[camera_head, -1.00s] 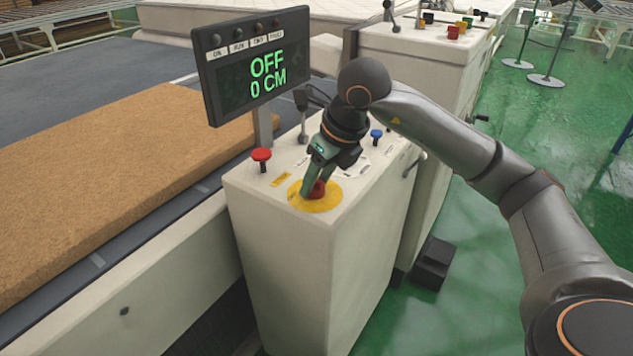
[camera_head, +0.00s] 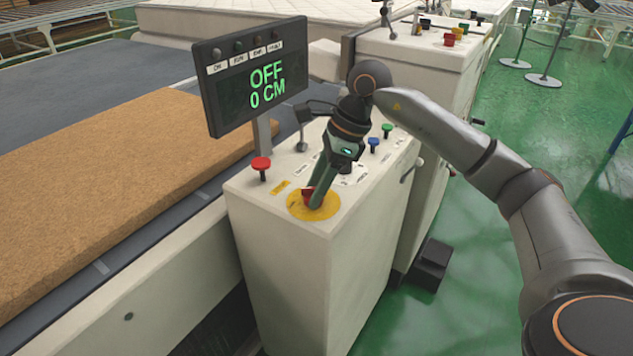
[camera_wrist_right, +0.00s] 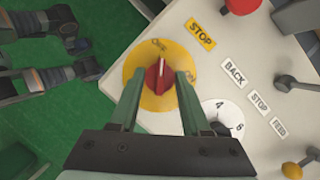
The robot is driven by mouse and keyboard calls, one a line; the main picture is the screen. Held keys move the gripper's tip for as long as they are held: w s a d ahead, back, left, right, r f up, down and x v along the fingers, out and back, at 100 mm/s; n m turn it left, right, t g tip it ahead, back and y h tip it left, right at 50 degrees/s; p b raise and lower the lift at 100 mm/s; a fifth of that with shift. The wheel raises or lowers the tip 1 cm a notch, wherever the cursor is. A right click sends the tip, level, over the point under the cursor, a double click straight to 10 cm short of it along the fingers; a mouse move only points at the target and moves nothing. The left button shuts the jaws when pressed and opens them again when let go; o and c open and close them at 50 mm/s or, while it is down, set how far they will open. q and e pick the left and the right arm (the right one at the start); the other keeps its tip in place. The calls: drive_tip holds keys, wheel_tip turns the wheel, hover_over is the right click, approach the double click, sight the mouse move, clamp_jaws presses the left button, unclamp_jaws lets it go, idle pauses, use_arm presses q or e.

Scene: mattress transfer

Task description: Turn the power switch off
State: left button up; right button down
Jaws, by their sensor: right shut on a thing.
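The power switch is a red rotary knob (camera_wrist_right: 158,76) on a round yellow plate (camera_wrist_right: 138,67), with lettering at its rim that looks like OFF and ON. In the head view the red knob (camera_head: 308,195) shows at the front of the console top, on its yellow plate (camera_head: 327,207). My right gripper (camera_wrist_right: 160,82) is shut on the knob, one green finger on each side; it also shows in the head view (camera_head: 315,192). The white line on the knob points toward the OFF lettering. The display (camera_head: 252,72) reads OFF and 0 CM. My left gripper is not in view.
The console (camera_head: 275,250) has a red mushroom button (camera_head: 261,164) beside a STOP label, several other buttons, small levers and a numbered white dial (camera_wrist_right: 222,118). A brown slab (camera_head: 110,185) lies on the conveyor at left.

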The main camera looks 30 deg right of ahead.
drive_tip(key=shift+n, duration=0.5)
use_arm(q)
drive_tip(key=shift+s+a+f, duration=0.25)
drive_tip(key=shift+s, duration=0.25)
use_arm(e)
drive_tip(key=c, duration=0.8)
unclamp_jaws()
drive_tip(key=o, duration=0.4)
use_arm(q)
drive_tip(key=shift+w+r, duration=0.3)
use_arm(e)
drive_tip(key=shift+o, duration=0.2)
drive_tip(key=shift+g, duration=0.3)
